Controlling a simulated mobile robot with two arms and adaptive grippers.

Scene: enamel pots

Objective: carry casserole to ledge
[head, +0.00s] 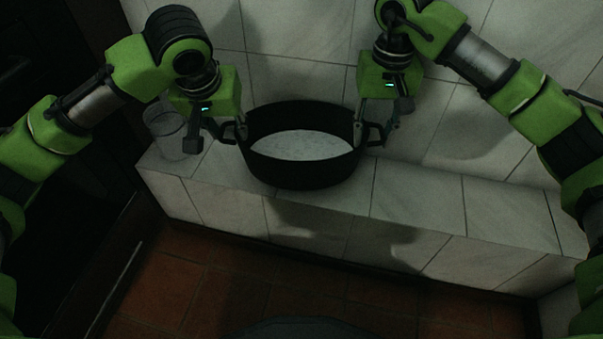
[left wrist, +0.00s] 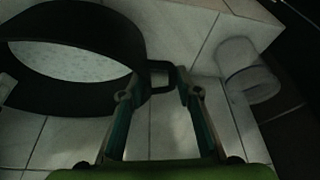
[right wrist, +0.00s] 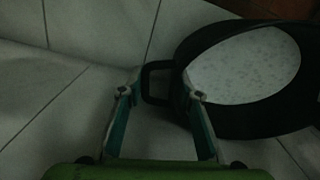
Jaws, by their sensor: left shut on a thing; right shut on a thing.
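The casserole (head: 300,172) is a wide black pot with a pale speckled inside and a loop handle on each side. In the head view it is over the tiled ledge (head: 415,205); I cannot tell whether its base touches the tiles. My left gripper (head: 228,134) is shut on its left handle, which also shows in the left wrist view (left wrist: 160,75). My right gripper (head: 372,134) is shut on its right handle, which shows in the right wrist view (right wrist: 154,82). The casserole looks level and empty. Its underside is hidden.
A clear glass container (head: 170,133) stands on the ledge's left end, close to my left gripper. A tiled wall (head: 300,55) rises behind the ledge. The ledge right of the casserole is bare. Reddish floor tiles (head: 200,285) lie in front, below.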

